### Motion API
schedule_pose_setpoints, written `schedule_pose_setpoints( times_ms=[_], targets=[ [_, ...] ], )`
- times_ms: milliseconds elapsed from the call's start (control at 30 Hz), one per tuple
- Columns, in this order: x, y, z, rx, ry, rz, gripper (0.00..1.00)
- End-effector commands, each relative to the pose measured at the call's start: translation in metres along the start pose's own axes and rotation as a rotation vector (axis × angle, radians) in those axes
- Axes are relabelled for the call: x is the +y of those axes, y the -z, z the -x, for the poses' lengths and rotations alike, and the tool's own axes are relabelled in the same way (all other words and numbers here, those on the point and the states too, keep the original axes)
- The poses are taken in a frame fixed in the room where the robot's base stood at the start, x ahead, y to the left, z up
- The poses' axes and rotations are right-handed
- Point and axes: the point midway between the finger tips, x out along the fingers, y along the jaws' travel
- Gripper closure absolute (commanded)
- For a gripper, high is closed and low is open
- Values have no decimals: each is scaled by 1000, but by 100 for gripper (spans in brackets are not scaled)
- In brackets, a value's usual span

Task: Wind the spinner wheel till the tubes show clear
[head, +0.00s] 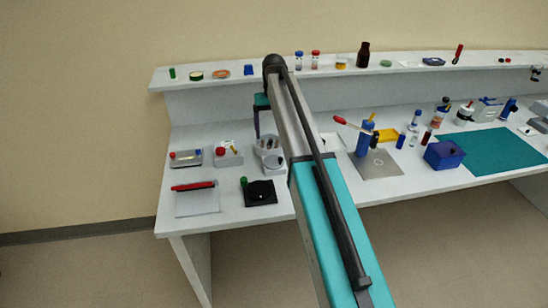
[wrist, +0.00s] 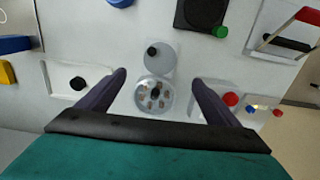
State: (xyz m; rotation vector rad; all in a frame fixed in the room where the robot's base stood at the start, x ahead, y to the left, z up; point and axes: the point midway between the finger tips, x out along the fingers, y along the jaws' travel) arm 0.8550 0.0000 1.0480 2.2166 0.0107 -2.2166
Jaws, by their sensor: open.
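The spinner stands on the bench, partly behind my arm in the head view. Its round tube head (wrist: 143,103) has a dark hub in the middle and several small tubes around it. Their contents look greyish brown, too small to judge. Beside it is a pale round wheel (wrist: 165,62) with a black knob (wrist: 152,51) off its centre; the wheel also shows in the head view (head: 274,166). My gripper (wrist: 158,77) is open and empty above the spinner, with one dark finger to each side of it. In the head view my arm hides most of the gripper.
A black pad (head: 261,197) with a green knob lies in front of the spinner. A blue stand with a red lever (head: 363,140) is right. A shelf (head: 215,85) with small items runs behind.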

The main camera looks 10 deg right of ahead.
Motion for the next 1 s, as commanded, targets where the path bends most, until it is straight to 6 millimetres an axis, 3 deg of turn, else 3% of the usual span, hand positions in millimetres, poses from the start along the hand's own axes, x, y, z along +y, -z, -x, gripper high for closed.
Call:
schedule_pose_setpoints(
  times_ms=[1000],
  targets=[
    [1, 0, -117, 0, 0, -1, 15]
  ],
)
